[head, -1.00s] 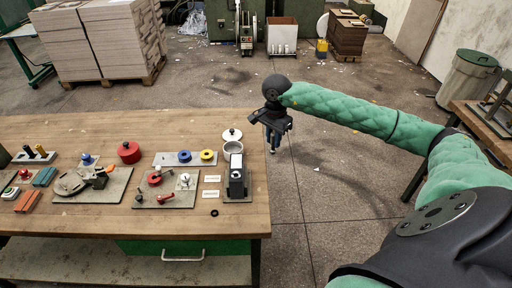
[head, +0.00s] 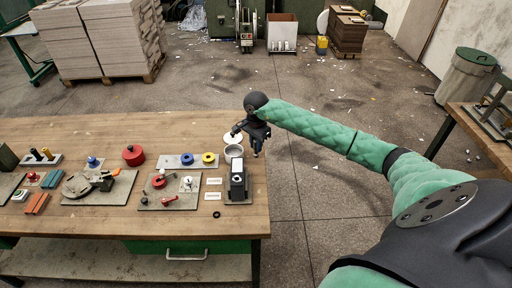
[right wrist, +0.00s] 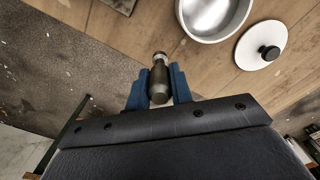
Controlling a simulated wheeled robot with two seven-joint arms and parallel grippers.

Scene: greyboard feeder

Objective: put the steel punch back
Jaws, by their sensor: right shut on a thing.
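My right gripper (head: 257,148) hangs at the right edge of the wooden table, beside the white pot. In the right wrist view, the gripper (right wrist: 159,92) has its blue fingers shut on the steel punch (right wrist: 159,84), a dark, stubby cylinder with a lighter tip. The punch points away from the palm, over the table's edge area. In the head view it is too small to tell from the fingers. My left gripper is not in view.
An open white pot (head: 233,152) and its lid (right wrist: 262,45) are close to the right gripper. A dark upright block (head: 238,182) stands on a plate in front. Mounted parts, a red pot (head: 133,155) and a peg rack (head: 42,158) lie further left. The table's back strip is clear.

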